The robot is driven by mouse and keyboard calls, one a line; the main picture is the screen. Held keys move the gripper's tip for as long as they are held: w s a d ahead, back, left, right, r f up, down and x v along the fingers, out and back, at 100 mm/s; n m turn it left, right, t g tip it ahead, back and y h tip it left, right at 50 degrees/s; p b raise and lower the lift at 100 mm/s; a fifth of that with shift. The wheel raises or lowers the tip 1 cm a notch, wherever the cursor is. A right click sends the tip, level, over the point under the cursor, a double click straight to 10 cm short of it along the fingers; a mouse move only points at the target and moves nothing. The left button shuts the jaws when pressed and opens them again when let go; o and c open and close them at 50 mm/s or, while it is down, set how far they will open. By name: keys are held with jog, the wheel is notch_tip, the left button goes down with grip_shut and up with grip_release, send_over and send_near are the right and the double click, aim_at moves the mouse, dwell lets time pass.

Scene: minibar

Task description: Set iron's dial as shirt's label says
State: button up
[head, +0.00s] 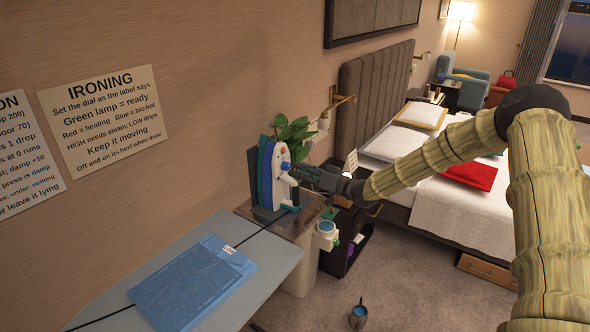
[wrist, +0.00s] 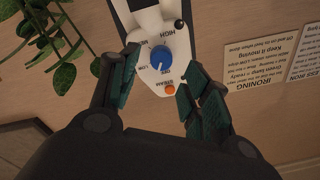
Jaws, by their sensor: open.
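In the head view my gripper (head: 300,176) is at the iron's front. A folded blue shirt (head: 195,280) lies on the board with a small white label (head: 229,249), too small to read.
The ironing board (head: 265,262) runs along the wall. An IRONING sign (head: 108,115) hangs above it. A potted plant (head: 293,133) stands behind the iron. A white cup-like holder (head: 326,236) is at the board's right. The bed (head: 455,210) is further right.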

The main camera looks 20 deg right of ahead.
jog(key=v, duration=0.8)
jog(key=shift+s, duration=0.15)
jog(key=shift+d, duration=0.15)
